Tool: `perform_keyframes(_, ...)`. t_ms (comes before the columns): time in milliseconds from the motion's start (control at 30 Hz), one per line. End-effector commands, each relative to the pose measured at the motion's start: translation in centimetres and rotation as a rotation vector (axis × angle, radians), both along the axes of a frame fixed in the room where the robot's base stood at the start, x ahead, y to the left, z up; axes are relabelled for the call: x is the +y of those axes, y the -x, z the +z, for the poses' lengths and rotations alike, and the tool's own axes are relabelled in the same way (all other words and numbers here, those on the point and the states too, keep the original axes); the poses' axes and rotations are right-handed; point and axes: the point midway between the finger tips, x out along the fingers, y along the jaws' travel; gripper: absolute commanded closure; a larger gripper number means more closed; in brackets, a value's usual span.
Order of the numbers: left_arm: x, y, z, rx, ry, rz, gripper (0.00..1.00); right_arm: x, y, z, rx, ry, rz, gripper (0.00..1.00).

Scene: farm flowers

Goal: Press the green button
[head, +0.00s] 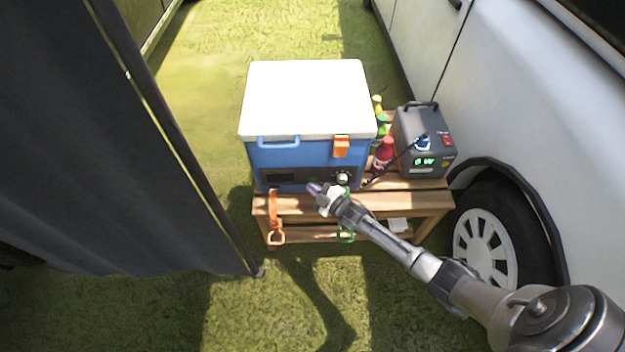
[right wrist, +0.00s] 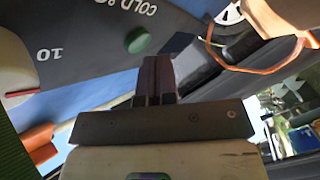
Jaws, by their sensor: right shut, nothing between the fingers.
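The round green button (right wrist: 138,40) sits on a dark control panel (right wrist: 75,40) with white lettering, "COLD" and "10", in the right wrist view. The panel is on the front of the blue cooler with a white lid (head: 305,150). My right gripper (head: 314,189) is in front of the lower part of that panel. Its fingers (right wrist: 156,65) are shut together with nothing between them, and their tips appear just below the button, seemingly apart from it. I cannot make out the button in the head view. My left gripper is not in view.
The cooler stands on a wooden bench (head: 430,192). Bottles (head: 384,152) and a grey power unit (head: 420,150) stand to its right. An orange strap (head: 275,230) hangs in front. A dark curtain (head: 80,150) is left, a white vehicle (head: 520,110) right.

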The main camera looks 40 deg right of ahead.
Motion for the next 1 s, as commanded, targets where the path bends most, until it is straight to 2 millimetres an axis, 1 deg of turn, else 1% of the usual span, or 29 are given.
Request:
perform_keyframes(200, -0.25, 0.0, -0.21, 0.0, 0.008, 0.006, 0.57, -0.44, -0.5, -0.02, 0.0, 0.0, 0.0, 1.0)
perform_keyframes(500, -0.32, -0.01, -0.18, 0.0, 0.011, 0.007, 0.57, -0.48, -0.56, 0.02, 0.0, 0.0, 0.0, 1.0)
perform_keyframes(1000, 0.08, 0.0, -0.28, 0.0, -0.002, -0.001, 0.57, -0.61, -0.75, 0.04, 0.0, 0.0, 0.0, 1.0)
